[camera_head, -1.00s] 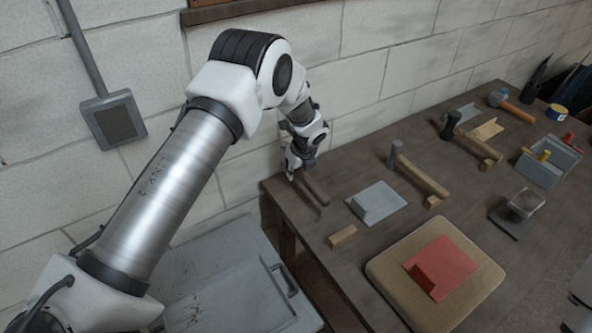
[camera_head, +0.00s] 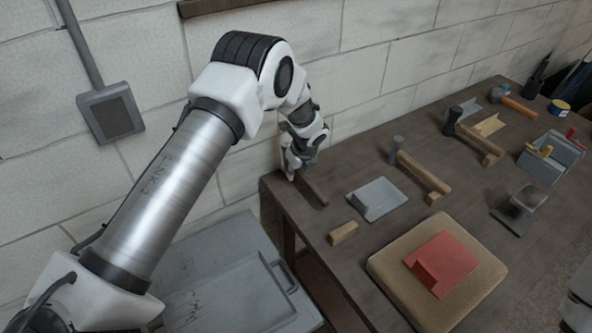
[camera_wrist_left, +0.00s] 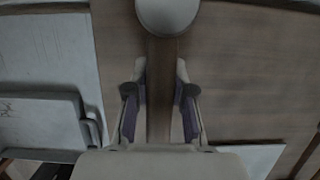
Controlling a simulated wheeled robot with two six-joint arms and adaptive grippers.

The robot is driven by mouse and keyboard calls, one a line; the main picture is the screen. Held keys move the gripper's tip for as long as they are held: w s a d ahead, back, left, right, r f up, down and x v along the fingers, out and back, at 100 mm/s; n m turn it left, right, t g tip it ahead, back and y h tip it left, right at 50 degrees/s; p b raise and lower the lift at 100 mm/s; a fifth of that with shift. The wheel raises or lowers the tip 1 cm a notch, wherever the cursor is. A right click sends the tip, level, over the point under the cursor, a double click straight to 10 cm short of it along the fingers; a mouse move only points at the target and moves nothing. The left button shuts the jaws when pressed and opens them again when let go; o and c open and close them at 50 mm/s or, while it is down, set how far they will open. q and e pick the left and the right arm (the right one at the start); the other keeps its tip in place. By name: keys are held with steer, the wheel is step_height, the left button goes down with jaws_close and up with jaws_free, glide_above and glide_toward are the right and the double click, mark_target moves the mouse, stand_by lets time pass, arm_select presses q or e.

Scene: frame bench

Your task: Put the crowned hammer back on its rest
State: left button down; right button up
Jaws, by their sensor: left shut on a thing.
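My left gripper (camera_head: 294,172) is at the far left corner of the bench, pointing down. It is shut on the brown handle of a hammer (camera_head: 314,190), whose handle shows low over the bench top. In the left wrist view the handle runs between the fingers (camera_wrist_left: 160,112), and the round pale grey hammer head (camera_wrist_left: 167,14) is at the top edge. In the head view the hammer's head is hidden by the gripper. My right gripper is not in view.
A grey angled plate (camera_head: 385,196) lies right of the held hammer. Other hammers (camera_head: 424,173) lie farther right, with a grey tool box (camera_head: 545,165). A tan pad with a red angled piece (camera_head: 446,262) is at the front. A block wall stands behind the bench (camera_head: 330,205).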

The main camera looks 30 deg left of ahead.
mark_target(303, 174)
arm_select(q)
steer(key=shift+f, duration=0.35)
steer(key=c, duration=0.9)
jaws_free()
steer(key=v, duration=1.2)
steer(key=shift+d, duration=0.1)
steer(key=shift+f, duration=0.1)
